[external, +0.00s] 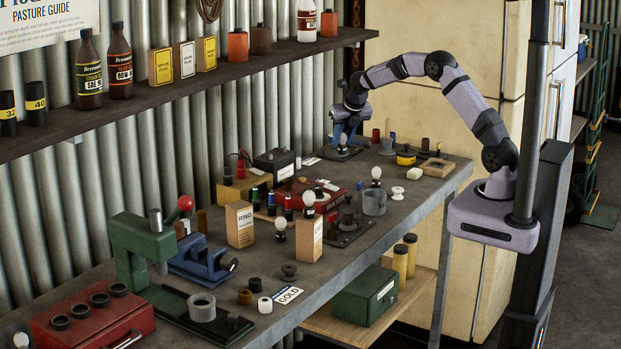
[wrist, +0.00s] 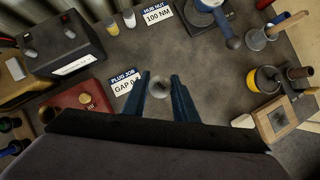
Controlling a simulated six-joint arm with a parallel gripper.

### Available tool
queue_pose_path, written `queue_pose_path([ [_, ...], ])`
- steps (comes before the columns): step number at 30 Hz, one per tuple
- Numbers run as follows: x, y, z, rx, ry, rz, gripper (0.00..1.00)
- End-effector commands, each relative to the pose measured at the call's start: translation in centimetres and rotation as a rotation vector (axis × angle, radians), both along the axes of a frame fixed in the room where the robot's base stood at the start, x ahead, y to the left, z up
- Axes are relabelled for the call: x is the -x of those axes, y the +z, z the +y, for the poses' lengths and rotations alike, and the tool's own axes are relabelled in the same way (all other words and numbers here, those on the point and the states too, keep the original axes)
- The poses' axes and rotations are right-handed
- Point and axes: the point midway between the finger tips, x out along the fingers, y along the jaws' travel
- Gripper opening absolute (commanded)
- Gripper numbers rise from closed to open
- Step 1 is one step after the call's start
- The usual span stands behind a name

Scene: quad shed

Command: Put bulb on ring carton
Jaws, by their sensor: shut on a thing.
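My gripper (external: 345,140) is low over the far end of the bench, near the corrugated wall. In the wrist view its blue fingers (wrist: 161,88) are closed around a small round, greyish thing that looks like a bulb (wrist: 159,88). It is small and partly hidden in the external view. One ring carton (external: 240,224), tan with a white label, stands upright mid-bench, well away from my gripper. A second ring carton (external: 308,239) stands nearer the front edge. A dark-based bulb (external: 308,200) shows just above it; whether it rests on it is unclear.
Other bulbs stand by a grey cup (external: 374,202) and beside the cartons (external: 281,224). A red case (external: 302,193) and black battery box (external: 274,164) lie between my gripper and the cartons. A green press (external: 143,245) and blue vise (external: 203,261) stand beyond. A shelf (external: 190,85) overhangs the back.

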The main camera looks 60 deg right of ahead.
Motion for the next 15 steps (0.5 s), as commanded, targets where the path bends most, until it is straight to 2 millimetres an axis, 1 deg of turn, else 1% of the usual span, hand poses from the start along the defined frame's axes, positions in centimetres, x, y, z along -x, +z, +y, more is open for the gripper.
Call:
queue_pose_path([
  [5,-0.9,0.5,1.5,0.001,0.023,-0.001,0.04],
  [8,-2.0,1.2,3.6,0.002,0.054,-0.001,0.04],
  [11,-3.4,2.1,6.8,0.004,0.099,-0.001,0.04],
  [14,-4.8,3.2,10.8,0.005,0.153,-0.001,0.04],
  [15,-5.3,3.6,12.6,0.006,0.176,0.0,0.04],
])
